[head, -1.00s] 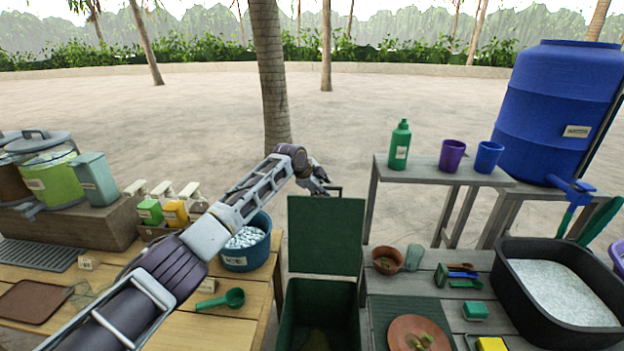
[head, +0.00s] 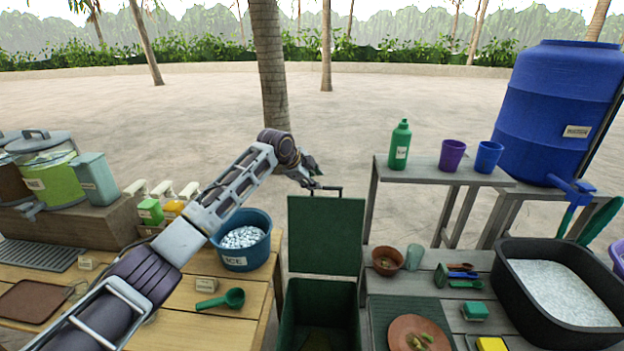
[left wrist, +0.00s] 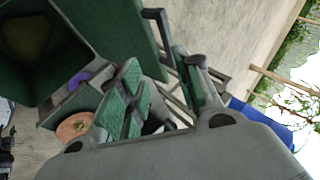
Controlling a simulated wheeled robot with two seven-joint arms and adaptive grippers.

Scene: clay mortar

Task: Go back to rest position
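My left arm reaches from the lower left, and its gripper (head: 314,172) is in the air just above and left of the green bin's lid handle (head: 326,188). In the left wrist view the fingers (left wrist: 160,95) stand apart with their green pads showing, and nothing is between them. The bin's handle (left wrist: 158,30) shows beyond the fingertips, apart from them. The green bin (head: 320,300) has its lid (head: 325,235) standing up open. My right gripper is not in view.
A blue ice bucket (head: 243,260) stands beneath my left forearm, with a green scoop (head: 222,299) in front.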

